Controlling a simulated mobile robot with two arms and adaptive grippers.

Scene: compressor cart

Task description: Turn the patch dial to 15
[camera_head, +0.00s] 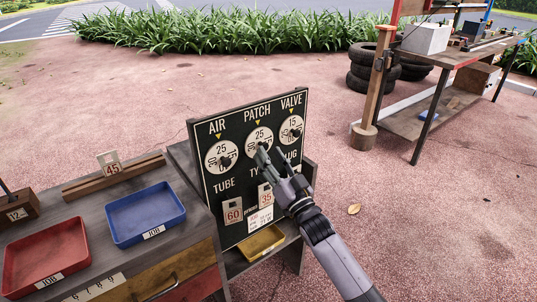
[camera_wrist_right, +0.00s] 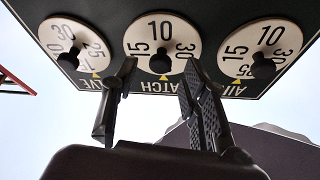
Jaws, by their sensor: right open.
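The patch dial (camera_head: 260,141) is the middle white dial on the dark board, with 25 under its yellow marker. The wrist view shows it upside down (camera_wrist_right: 160,35), with its black knob (camera_wrist_right: 160,63). My right gripper (camera_head: 266,154) is at the dial's lower part in the head view and hides some of it. In the wrist view it is open (camera_wrist_right: 155,85), one finger on each side of the knob in the picture. No contact with the knob is clear. My left gripper is not in view.
The air dial (camera_head: 221,156) shows 25 and the valve dial (camera_head: 291,129) shows 15 at their markers. Price tags hang on the board (camera_head: 205,205) below. A bench at left holds a blue tray (camera_head: 146,231) and a red tray (camera_head: 45,285).

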